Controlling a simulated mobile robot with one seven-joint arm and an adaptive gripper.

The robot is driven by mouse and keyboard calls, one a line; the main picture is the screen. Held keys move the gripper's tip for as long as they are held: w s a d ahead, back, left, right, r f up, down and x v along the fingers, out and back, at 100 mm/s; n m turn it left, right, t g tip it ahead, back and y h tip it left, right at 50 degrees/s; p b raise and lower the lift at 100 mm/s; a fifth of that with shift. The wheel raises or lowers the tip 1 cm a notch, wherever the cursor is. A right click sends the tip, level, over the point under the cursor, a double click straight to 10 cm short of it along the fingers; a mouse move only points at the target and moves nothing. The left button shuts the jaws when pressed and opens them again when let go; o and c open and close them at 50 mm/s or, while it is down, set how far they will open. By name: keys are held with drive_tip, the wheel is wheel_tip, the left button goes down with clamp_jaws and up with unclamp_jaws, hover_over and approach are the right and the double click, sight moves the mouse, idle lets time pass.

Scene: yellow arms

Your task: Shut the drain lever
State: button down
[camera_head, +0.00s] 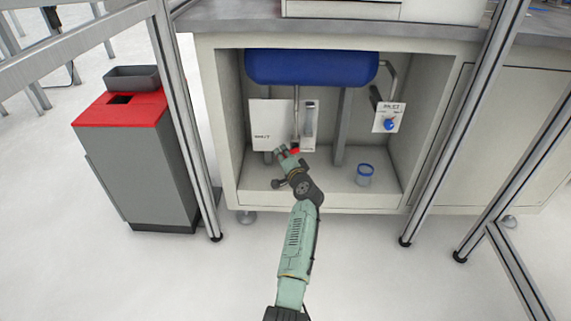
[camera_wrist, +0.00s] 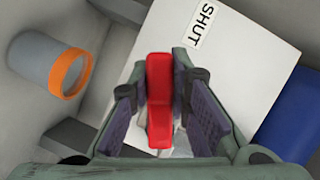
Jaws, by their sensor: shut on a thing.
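The drain lever (camera_wrist: 160,95) is a red handle, seen between the two finger pads of my gripper (camera_wrist: 162,112) in the wrist view. My gripper is shut on it. In the head view, my gripper (camera_head: 287,154) reaches into the open cabinet, and only a small red bit of the lever (camera_head: 295,151) shows at its tips. A white plate marked SHUT (camera_wrist: 225,75) is behind the lever; the plate also shows in the head view (camera_head: 272,115). The lever's base is mostly hidden by my gripper.
A blue tank (camera_head: 310,68) hangs above. A clear gauge (camera_head: 309,120) is just right of the lever. A blue-rimmed cup (camera_head: 365,175) stands on the cabinet floor, and a plate with a blue knob (camera_head: 389,124) is at right. The wrist view shows an orange-rimmed cup (camera_wrist: 68,75).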

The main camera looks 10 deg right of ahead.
drive_tip(key=shift+a+r+m+t+b, duration=0.1)
drive_tip(key=shift+r+m+t+b, duration=0.1)
drive_tip(key=shift+m+b, duration=0.3)
drive_tip(key=shift+a+r+m+t+b, duration=0.1)
drive_tip(key=shift+m+t+b, duration=0.1)
drive_tip(key=shift+m+b, duration=0.3)
drive_tip(key=shift+w+r+m+t+b, duration=0.1)
drive_tip(key=shift+r+m+t+b, duration=0.45)
drive_tip(key=shift+m, duration=0.65)
drive_tip(key=shift+r, duration=0.15)
drive_tip(key=c, duration=1.5)
unclamp_jaws()
